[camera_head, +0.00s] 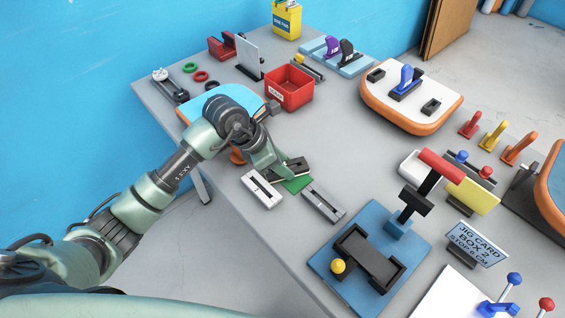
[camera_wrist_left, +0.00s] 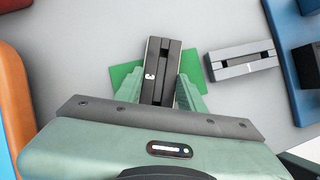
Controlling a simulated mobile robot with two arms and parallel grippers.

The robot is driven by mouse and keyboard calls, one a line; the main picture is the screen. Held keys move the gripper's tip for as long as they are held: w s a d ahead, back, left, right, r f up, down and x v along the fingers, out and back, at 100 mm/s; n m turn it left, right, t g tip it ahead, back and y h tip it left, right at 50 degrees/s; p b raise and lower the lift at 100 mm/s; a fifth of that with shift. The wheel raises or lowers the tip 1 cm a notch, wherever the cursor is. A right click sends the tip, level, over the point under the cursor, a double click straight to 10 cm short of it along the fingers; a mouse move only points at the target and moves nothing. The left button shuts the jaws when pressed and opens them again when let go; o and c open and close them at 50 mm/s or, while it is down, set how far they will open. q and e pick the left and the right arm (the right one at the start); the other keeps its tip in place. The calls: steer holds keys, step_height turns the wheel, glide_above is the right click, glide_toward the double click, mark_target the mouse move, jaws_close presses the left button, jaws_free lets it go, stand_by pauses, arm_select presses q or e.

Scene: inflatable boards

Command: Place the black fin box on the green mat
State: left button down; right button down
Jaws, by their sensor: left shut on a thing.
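The green mat (camera_head: 298,185) lies on the grey table, partly hidden by the gripper and box. In the left wrist view the green mat (camera_wrist_left: 122,74) shows on both sides of the box. I cannot tell whether the box touches the mat or is held just above it. My right gripper is out of view.
A white fin box (camera_head: 262,189) and a grey one (camera_head: 324,205) lie close to the mat. A blue jig (camera_head: 335,262) with a yellow knob stands at the front. A red bin (camera_head: 289,92) stands behind. Open table lies right of the mat.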

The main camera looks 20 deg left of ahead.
arm_select(q)
steer(key=c, duration=0.9)
jaws_free()
steer(key=shift+o, duration=0.2)
steer(key=b+v, duration=0.1)
steer(key=v, duration=1.1)
